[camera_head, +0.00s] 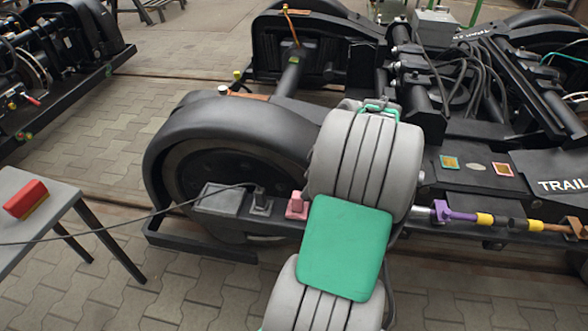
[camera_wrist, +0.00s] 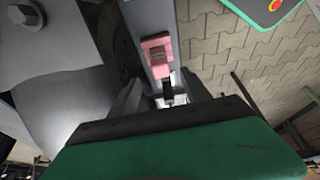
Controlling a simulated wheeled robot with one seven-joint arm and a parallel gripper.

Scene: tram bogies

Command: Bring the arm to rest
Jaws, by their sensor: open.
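My arm, grey with a green panel, rises from the bottom centre of the head view and bends in front of the black bogie (camera_head: 250,125). My gripper (camera_wrist: 165,88) shows in the wrist view as two grey fingers set apart, with no object seen held between them. In the head view the arm hides it. A pink block (camera_wrist: 157,52) lies just past the fingertips in the wrist view. In the head view the pink block (camera_head: 297,206) sits on the bogie's side beam, left of my arm.
A grey box (camera_head: 222,198) with a cable sits left of the pink block. A grey table (camera_head: 40,225) with a red brush-like item (camera_head: 27,199) stands at the left. A purple and yellow rod (camera_head: 470,216) runs right of my arm. Paved floor is open at lower left.

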